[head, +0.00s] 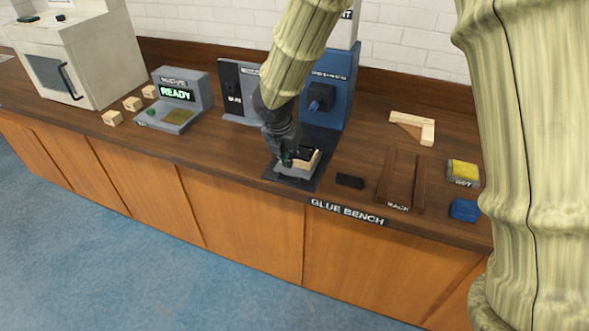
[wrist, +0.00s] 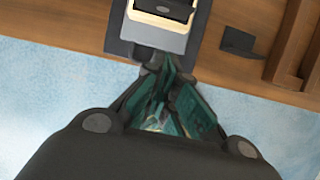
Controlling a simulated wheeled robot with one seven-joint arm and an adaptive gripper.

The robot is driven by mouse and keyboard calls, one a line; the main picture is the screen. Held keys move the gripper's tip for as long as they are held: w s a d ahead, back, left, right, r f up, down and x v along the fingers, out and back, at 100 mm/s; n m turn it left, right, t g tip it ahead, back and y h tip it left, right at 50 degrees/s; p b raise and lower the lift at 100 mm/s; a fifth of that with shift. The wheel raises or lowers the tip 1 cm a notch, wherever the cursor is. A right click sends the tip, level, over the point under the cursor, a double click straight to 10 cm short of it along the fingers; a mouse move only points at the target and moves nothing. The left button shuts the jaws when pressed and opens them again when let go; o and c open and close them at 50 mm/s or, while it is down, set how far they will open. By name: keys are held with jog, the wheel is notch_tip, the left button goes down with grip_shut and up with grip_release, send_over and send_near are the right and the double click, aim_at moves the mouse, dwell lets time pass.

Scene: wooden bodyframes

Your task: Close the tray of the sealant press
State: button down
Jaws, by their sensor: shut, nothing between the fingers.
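The sealant press (head: 328,88) is a blue upright machine with a white top, near the back of the bench. Its tray (head: 294,171) is light grey and sits pulled out in front of it on a dark base plate. A pale wooden piece (head: 309,160) with a black part on it lies in the tray. In the wrist view the tray (wrist: 150,42) is at the top centre. My gripper (head: 287,160) is shut and empty at the tray's front side. Its fingertips (wrist: 165,66) are close to the tray's front edge; whether they touch it I cannot tell.
A black block (head: 349,181) lies right of the tray, beside a wooden rack (head: 401,182). A grey panel stand (head: 240,92) is left of the press. A READY console (head: 180,97) and small wooden blocks (head: 132,103) are farther left. The bench's front edge is close to my gripper.

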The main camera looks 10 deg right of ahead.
aim_at(296, 173)
jog(key=x, duration=0.3)
jog(key=p+x, duration=0.1)
jog(key=x, duration=0.2)
jog(key=w+x, duration=0.1)
jog(key=x, duration=0.2)
jog(key=shift+d, duration=0.15)
dwell(0.4)
